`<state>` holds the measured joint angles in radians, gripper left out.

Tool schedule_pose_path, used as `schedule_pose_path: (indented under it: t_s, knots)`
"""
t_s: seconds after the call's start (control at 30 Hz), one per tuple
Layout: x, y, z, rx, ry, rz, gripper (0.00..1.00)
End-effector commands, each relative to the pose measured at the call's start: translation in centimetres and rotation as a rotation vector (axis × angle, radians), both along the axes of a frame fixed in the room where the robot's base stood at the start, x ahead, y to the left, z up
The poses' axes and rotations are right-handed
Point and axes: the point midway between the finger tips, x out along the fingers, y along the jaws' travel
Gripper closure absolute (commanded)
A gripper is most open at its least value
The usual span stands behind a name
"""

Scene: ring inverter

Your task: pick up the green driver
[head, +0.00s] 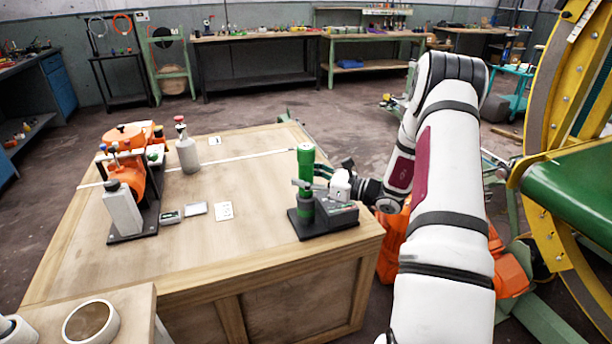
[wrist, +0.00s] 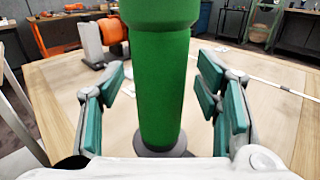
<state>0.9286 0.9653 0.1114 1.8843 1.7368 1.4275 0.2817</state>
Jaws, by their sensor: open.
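The green driver (head: 305,170) stands upright on a dark base (head: 335,220) near the right front of the wooden table. In the wrist view the driver (wrist: 158,80) fills the middle as a tall green cylinder with a wider top and a grey collar at its foot.
On the wooden table (head: 260,260), an orange device (head: 130,135), a white bottle (head: 122,210) and a grey bottle with a red cap (head: 186,152) stand at the left. Small flat items, including a white card (head: 223,212), lie mid-table. The table's right edge is close to the base.

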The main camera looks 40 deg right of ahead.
Motion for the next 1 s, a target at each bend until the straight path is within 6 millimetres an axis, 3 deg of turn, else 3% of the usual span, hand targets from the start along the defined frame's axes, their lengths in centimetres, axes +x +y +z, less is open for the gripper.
schedule_pose_path:
  t_s: [0.2,0.47,0.77,1.0]
  knots:
    - [0.2,0.1,0.0,0.000,0.000,-0.002,0.42]
    - [0.2,0.1,0.0,0.000,0.000,-0.001,0.99]
    - [0.2,0.0,0.3,0.000,-0.004,-0.001,1.00]
    - [0.2,0.0,3.2,-0.003,-0.005,-0.001,1.00]
